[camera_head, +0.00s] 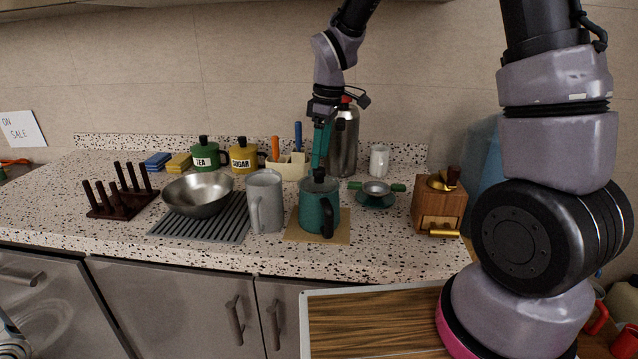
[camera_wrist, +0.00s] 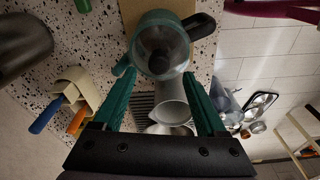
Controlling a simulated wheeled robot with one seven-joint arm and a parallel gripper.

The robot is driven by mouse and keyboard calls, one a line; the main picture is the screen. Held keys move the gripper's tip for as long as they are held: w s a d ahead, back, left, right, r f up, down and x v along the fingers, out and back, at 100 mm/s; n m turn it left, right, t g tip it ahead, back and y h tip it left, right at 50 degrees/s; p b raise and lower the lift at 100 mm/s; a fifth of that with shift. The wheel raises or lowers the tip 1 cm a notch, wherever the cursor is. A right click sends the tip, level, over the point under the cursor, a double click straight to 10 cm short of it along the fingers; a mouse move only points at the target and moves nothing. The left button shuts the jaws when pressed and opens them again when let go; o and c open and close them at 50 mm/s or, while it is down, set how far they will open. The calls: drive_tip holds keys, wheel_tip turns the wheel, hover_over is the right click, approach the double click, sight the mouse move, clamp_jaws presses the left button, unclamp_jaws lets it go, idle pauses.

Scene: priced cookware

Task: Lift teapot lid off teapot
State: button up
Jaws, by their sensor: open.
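The teal teapot (camera_head: 318,212) with a black handle stands upright on a tan board on the counter. Its dark lid (camera_head: 320,185) sits on top with a round black knob. In the wrist view the teapot (camera_wrist: 153,20) is at the top, with the lid (camera_wrist: 148,47) and its knob (camera_wrist: 160,63) facing me. My gripper (camera_head: 319,167) points down just above the lid. In the wrist view its teal fingers (camera_wrist: 157,77) are open, one on each side of the knob's line, with nothing held. Whether a fingertip touches the lid is unclear.
A grey pitcher (camera_head: 265,203) stands close left of the teapot, beside a metal bowl (camera_head: 199,194). A tall metal flask (camera_head: 345,140) stands behind. Space above the teapot holds only my arm.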

sight(319, 169)
drive_tip(key=f, duration=0.5)
drive_tip(key=shift+w+a+f, duration=0.1)
drive_tip(key=shift+w+a, duration=0.05)
drive_tip(key=shift+a, duration=0.05)
drive_tip(key=shift+c, duration=0.3)
clamp_jaws()
